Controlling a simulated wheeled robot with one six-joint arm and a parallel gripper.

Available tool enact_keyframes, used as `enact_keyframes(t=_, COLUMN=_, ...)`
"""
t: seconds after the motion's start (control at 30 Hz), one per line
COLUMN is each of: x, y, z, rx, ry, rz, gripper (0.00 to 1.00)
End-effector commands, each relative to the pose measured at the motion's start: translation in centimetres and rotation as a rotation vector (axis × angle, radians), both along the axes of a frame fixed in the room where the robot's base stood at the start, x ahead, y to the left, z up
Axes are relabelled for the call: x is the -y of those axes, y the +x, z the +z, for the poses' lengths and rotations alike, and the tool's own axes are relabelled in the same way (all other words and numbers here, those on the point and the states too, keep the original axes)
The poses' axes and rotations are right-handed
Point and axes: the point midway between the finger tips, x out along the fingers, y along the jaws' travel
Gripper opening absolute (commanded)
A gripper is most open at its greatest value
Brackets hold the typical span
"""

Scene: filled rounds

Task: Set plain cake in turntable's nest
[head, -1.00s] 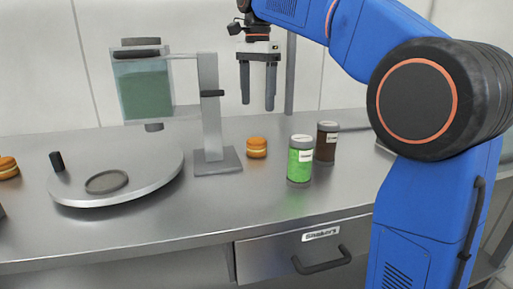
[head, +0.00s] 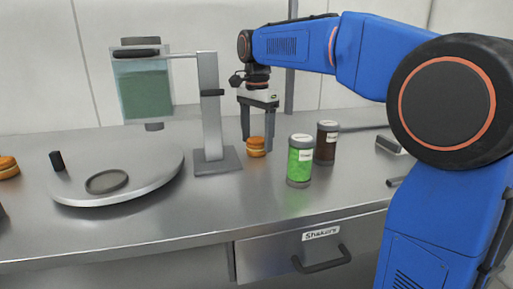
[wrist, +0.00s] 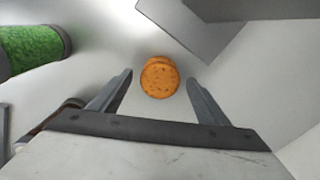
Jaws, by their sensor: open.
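In the wrist view the cake (wrist: 160,77) shows from above, between and just beyond the fingertips, with a gap on both sides. The turntable (head: 150,178) is a grey disc at the left. Its nest (head: 106,182) is a shallow dark-rimmed round on its front part, and it is empty. A small black post (head: 57,161) stands on the turntable's left edge.
A dispenser with a green-filled tank (head: 145,92) overhangs the turntable's back; its post and foot (head: 216,162) stand between turntable and cake. A green jar (head: 299,160) and a brown jar (head: 326,143) stand right of the cake. Another cake (head: 8,167) is at the far left.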

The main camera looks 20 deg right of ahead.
Motion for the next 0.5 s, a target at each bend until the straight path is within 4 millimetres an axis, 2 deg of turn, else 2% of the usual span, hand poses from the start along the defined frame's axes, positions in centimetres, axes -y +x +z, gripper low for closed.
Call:
enact_keyframes(t=0.3, x=0.01, y=0.00, z=-0.66, rx=0.000, ry=0.000, rz=0.000, gripper=0.70)
enact_keyframes(t=0.33, x=0.01, y=0.00, z=-0.66, rx=0.000, ry=0.000, rz=0.000, gripper=0.67)
enact_keyframes(t=0.47, x=0.01, y=0.00, z=-0.64, rx=0.000, ry=0.000, rz=0.000, gripper=0.38)
enact_keyframes(t=0.5, x=0.01, y=0.00, z=-0.64, rx=0.000, ry=0.000, rz=0.000, gripper=0.38)
